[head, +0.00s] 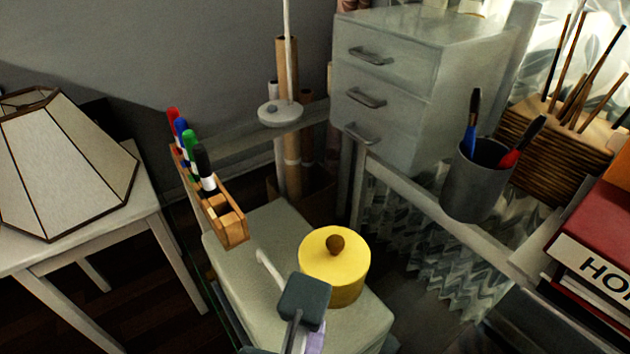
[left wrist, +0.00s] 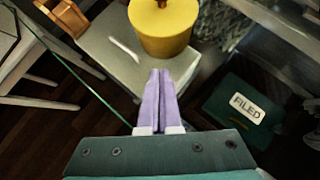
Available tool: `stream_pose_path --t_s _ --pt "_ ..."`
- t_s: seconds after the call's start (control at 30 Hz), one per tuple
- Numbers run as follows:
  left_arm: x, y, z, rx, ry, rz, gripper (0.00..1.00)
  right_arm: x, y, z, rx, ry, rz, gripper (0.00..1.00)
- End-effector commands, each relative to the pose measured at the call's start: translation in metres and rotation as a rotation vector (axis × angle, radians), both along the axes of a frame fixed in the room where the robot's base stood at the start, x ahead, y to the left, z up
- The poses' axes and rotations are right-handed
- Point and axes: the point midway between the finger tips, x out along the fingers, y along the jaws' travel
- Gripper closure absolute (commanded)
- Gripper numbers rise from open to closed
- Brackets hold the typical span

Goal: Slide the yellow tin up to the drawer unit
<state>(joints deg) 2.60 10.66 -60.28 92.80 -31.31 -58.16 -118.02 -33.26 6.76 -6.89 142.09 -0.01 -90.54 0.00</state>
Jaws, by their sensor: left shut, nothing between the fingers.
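The yellow tin (head: 345,285) has a round lid with a brown knob. The grey drawer unit (head: 398,125) with three handles stands farther back, clearly apart from the tin. My left gripper (head: 315,340) is on the near side of the tin. In the left wrist view its purple fingers (left wrist: 160,72) are shut, empty and pointing at the tin; whether they touch it I cannot tell. My right gripper is not in view.
A wooden marker holder (head: 226,222) stands left of the tin. A round-based stand (head: 281,114) is left of the drawers. The space between tin and drawers looks clear.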

Motion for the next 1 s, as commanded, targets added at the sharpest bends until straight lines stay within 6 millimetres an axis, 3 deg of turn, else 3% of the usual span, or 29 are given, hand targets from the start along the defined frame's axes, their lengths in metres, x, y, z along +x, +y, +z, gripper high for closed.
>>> stream_pose_path --t_s 0.2,0.67,0.77,1.0 --pt "0.019 -0.004 0.000 0.001 0.001 0.001 1.00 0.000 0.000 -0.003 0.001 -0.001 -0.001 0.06" --pt "0.025 -0.005 0.001 0.000 0.001 0.000 1.00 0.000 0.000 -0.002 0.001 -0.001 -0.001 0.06" --pt "0.040 -0.007 0.002 0.003 -0.002 0.000 1.00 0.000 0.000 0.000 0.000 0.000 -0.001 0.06" --pt "0.101 -0.019 -0.001 0.003 -0.006 0.001 1.00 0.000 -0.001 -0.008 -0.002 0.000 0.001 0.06"
